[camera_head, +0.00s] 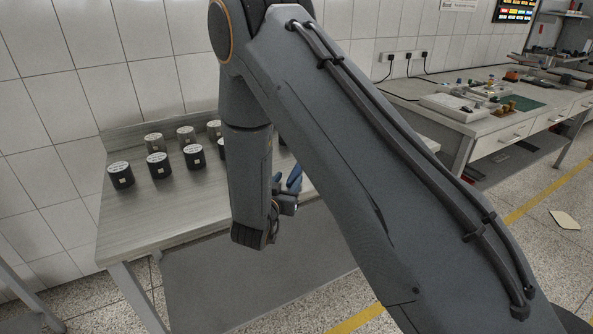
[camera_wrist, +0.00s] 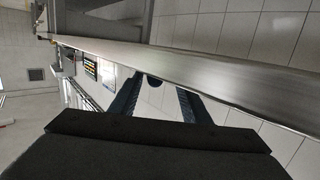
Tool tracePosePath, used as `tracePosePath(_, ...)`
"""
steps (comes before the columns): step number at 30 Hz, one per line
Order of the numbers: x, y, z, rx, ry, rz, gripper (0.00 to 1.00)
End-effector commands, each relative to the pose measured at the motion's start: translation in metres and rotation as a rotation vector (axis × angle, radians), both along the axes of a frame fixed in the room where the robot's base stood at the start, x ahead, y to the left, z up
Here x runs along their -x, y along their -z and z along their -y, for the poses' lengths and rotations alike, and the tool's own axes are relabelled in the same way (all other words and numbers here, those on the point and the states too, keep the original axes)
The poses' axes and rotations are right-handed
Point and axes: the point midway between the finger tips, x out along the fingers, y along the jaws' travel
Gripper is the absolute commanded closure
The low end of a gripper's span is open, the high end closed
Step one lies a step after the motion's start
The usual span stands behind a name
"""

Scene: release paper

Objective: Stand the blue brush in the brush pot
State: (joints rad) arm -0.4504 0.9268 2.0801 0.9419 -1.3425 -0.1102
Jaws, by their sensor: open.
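My gripper (camera_head: 287,181) is at the table's front edge in the head view, partly hidden by my own arm. In the wrist view its two blue fingers (camera_wrist: 157,84) stand apart. A small dark rounded shape (camera_wrist: 153,80) shows between them; I cannot tell what it is or whether the fingers touch it. I cannot pick out the blue brush for certain in either view. I cannot pick out the brush pot either; my arm hides the right part of the table in the head view.
Several black cylinders with pale tops and labels, such as the leftmost cylinder (camera_head: 121,176), stand on the grey table (camera_head: 150,218) near the wall. The table's long edge (camera_wrist: 230,78) crosses the wrist view. A second bench (camera_head: 480,127) with small items stands at the right.

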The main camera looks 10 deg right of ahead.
Motion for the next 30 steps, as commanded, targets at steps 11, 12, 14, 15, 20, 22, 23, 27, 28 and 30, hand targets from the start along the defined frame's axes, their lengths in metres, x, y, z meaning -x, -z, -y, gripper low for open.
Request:
tracePosePath(11, -0.038, -0.001, 0.030, -0.001, 0.006, -0.002, 0.57)
tracePosePath(12, -0.043, 0.001, 0.031, -0.001, 0.004, -0.002, 0.57)
tracePosePath(14, -0.049, 0.002, 0.034, -0.001, 0.003, -0.001, 0.57)
tracePosePath(15, -0.052, 0.003, 0.035, -0.001, 0.003, -0.002, 0.57)
tracePosePath(20, -0.056, 0.004, 0.036, -0.002, 0.001, -0.001, 0.57)
tracePosePath(22, -0.056, 0.005, 0.036, -0.002, 0.001, -0.001, 0.57)
tracePosePath(23, -0.056, 0.005, 0.036, -0.002, 0.001, -0.001, 0.57)
tracePosePath(27, -0.056, 0.005, 0.036, -0.001, 0.001, -0.002, 0.74)
tracePosePath(28, -0.056, 0.005, 0.035, -0.001, 0.000, -0.002, 0.79)
tracePosePath(30, -0.056, 0.005, 0.035, -0.001, 0.000, -0.002, 0.91)
